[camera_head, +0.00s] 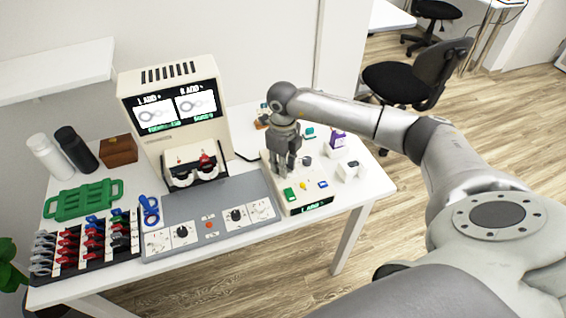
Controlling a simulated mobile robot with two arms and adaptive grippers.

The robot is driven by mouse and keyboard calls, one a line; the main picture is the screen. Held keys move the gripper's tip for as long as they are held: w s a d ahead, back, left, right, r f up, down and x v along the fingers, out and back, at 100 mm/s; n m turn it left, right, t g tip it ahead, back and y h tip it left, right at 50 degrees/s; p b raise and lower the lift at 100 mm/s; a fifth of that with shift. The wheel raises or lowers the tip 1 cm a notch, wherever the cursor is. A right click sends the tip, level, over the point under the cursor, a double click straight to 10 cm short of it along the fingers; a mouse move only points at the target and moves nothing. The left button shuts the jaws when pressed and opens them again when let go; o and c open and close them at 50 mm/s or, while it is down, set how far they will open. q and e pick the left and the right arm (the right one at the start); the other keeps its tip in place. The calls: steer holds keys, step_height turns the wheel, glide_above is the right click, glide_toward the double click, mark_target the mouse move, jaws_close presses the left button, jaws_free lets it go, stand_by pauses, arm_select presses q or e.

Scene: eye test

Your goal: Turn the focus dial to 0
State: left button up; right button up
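My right gripper (284,164) points down over the beige control box (316,196) at the right of the table. Its fingers look close together, and I cannot tell whether they are shut on anything. They hide part of the box top. A small dark knob (306,160) shows just right of the fingers. The grey panel (208,212) bears a left black dial (181,231) and a right black dial (236,214) on white plates. Their labels are too small to read, so I cannot tell which dial is the focus dial. My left gripper is not in view.
The eye-test machine (172,75) with a lit screen stands behind the panel. A green tray (84,199), a black rack (92,247) of coloured pieces, two bottles and a brown box (118,150) fill the left. A purple-and-white box (336,140) stands right of the gripper.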

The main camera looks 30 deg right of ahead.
jaws_close()
steer(key=m+b, duration=0.1)
steer(key=m, duration=0.4)
steer(key=shift+m, duration=0.3)
steer(key=m, duration=0.4)
steer(key=shift+w+m, duration=0.1)
steer(key=shift+m, duration=1.7)
steer(key=shift+r, duration=0.1)
steer(key=o, duration=0.7)
jaws_free()
